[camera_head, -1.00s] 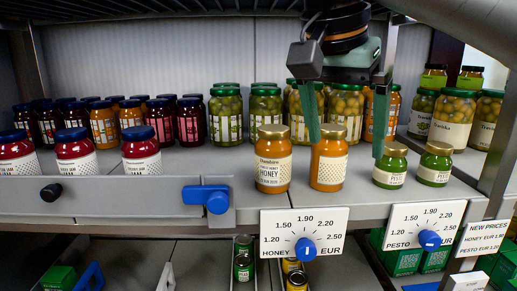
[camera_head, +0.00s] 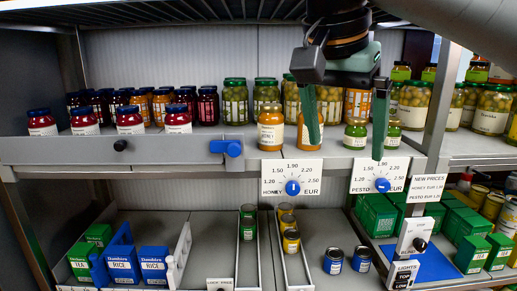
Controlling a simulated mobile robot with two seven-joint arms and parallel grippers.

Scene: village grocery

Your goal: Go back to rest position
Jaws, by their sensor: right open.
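My right gripper (camera_head: 348,132) hangs from the top right in front of the upper shelf. Its two green fingers point down and stand wide apart, with nothing between them that they hold. The left finger overlaps a honey jar (camera_head: 301,135) behind it. The right finger passes in front of the small pesto jars (camera_head: 355,134), near the pesto price dial (camera_head: 381,185). My left gripper does not show.
The upper shelf's front rail (camera_head: 60,150) carries a blue slider (camera_head: 228,148). The honey dial (camera_head: 292,187) hangs below it. On the lower shelf stand rice boxes (camera_head: 155,265), cans (camera_head: 333,261) and green boxes (camera_head: 378,215). A lights switch (camera_head: 410,245) is at lower right.

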